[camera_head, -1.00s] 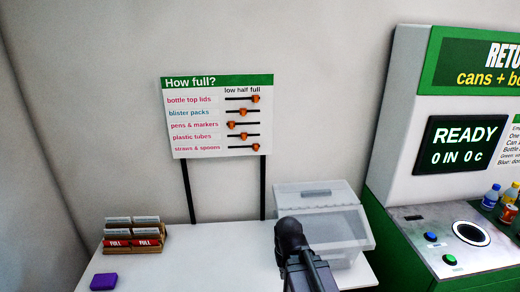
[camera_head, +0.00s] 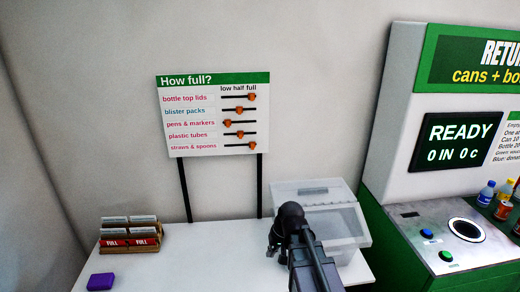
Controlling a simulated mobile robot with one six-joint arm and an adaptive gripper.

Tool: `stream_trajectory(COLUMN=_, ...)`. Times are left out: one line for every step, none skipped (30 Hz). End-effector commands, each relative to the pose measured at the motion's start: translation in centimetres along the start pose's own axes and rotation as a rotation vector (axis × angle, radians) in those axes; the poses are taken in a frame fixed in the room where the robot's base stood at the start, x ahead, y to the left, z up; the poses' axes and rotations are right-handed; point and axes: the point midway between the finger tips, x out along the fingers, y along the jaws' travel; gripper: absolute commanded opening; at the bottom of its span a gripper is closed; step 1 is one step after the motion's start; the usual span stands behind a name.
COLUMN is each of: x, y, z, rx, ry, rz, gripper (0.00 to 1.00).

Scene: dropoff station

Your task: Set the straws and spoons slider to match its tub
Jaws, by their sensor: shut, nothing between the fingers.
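The "How full?" board (camera_head: 190,150) stands on two black posts behind the table. Its straws and spoons slider (camera_head: 252,144) is the bottom row, and its orange knob sits at the right end, under "full". Bottom of the picture, my gripper (camera_head: 280,240) is in front of the clear lidded bin and well below the board, touching no slider. Its fingers are small and dark here. The straws and spoons tub cannot be made out in this view.
A clear bin (camera_head: 345,225) stands on the white table (camera_head: 200,262). A rack of cards marked FULL (camera_head: 130,251) and a purple block (camera_head: 101,281) are at the left. The green and white return machine (camera_head: 400,180) bounds the right. The table's middle is clear.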

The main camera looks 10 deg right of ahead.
Motion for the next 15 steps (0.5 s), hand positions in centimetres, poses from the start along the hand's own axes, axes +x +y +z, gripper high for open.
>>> stream_trajectory(x=-0.1, y=-0.2, z=-2.2, rx=0.019, ry=0.024, rz=-0.053, gripper=0.00)
stream_trajectory(x=-0.3, y=-0.5, z=-3.1, rx=0.031, ry=0.038, rz=-0.088, gripper=0.00)
stream_trajectory(x=-0.5, y=-0.8, z=-4.5, rx=0.046, ry=0.060, rz=-0.136, gripper=0.00)
stream_trajectory(x=-0.7, y=-1.0, z=-5.4, rx=0.058, ry=0.074, rz=-0.171, gripper=0.00)
stream_trajectory(x=-0.9, y=-1.1, z=-6.4, rx=0.071, ry=0.091, rz=-0.205, gripper=0.00)
stream_trajectory(x=-1.2, y=-1.4, z=-7.8, rx=0.088, ry=0.112, rz=-0.253, gripper=0.00)
stream_trajectory(x=-1.5, y=-1.5, z=-8.8, rx=0.101, ry=0.128, rz=-0.287, gripper=0.00)
stream_trajectory(x=-1.8, y=-1.6, z=-9.8, rx=0.114, ry=0.145, rz=-0.321, gripper=0.00)
stream_trajectory(x=-2.3, y=-1.8, z=-11.1, rx=0.132, ry=0.166, rz=-0.368, gripper=0.00)
stream_trajectory(x=-2.7, y=-1.8, z=-12.1, rx=0.146, ry=0.184, rz=-0.402, gripper=0.00)
stream_trajectory(x=-3.1, y=-1.9, z=-13.1, rx=0.160, ry=0.199, rz=-0.435, gripper=0.00)
stream_trajectory(x=-3.7, y=-1.8, z=-14.4, rx=0.181, ry=0.223, rz=-0.481, gripper=0.00)
stream_trajectory(x=-4.2, y=-1.8, z=-15.4, rx=0.196, ry=0.240, rz=-0.515, gripper=0.00)
stream_trajectory(x=-4.6, y=-1.7, z=-16.5, rx=0.211, ry=0.257, rz=-0.548, gripper=0.00)
stream_trajectory(x=-5.3, y=-1.6, z=-17.8, rx=0.232, ry=0.280, rz=-0.593, gripper=0.00)
